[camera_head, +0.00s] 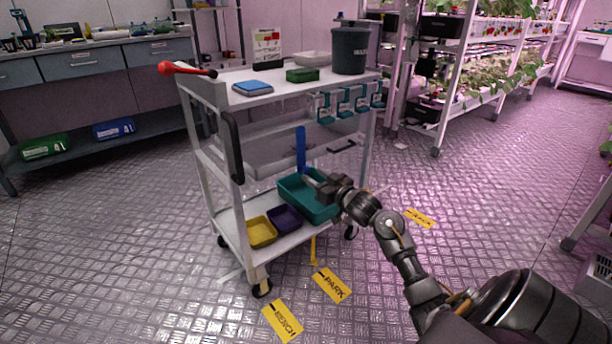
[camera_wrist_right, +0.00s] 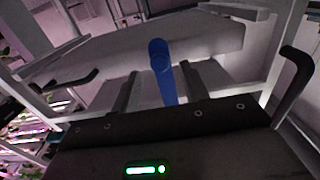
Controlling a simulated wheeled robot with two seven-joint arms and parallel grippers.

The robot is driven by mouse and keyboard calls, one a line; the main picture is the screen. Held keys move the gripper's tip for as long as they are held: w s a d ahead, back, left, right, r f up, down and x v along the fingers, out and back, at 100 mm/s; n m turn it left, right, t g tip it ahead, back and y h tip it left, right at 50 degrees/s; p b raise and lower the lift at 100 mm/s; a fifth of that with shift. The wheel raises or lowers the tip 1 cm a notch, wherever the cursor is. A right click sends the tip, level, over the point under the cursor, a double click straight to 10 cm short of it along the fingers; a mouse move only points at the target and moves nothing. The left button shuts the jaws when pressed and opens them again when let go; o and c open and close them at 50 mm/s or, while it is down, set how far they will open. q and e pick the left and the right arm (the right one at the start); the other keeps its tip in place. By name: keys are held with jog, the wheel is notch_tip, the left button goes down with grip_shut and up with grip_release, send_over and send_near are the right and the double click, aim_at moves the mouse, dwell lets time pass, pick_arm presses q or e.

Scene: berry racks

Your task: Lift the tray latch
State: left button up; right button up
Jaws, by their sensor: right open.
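A blue upright latch lever (camera_head: 301,147) stands at the middle of the white cart (camera_head: 222,210), above its lower shelf. My right gripper (camera_head: 309,180) reaches in from the right, just below the lever and over the teal tray. It is open. In the right wrist view, the blue latch (camera_wrist_right: 162,72) rises between the two dark fingers of my right gripper (camera_wrist_right: 160,88), with gaps on both sides. I cannot tell whether its lower end touches the gripper. My left gripper is not in view.
A teal tray (camera_head: 322,213), a purple bin (camera_head: 284,218) and a yellow bin (camera_head: 262,231) sit on the lower shelf. A black handle (camera_head: 236,148) is on the cart's left end. Teal clips (camera_head: 343,101) hang under the top shelf.

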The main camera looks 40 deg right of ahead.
aim_at(308, 171)
jog(key=w+b, duration=0.1)
jog(key=w, duration=0.4)
jog(key=shift+w+d, duration=0.1)
grip_shut()
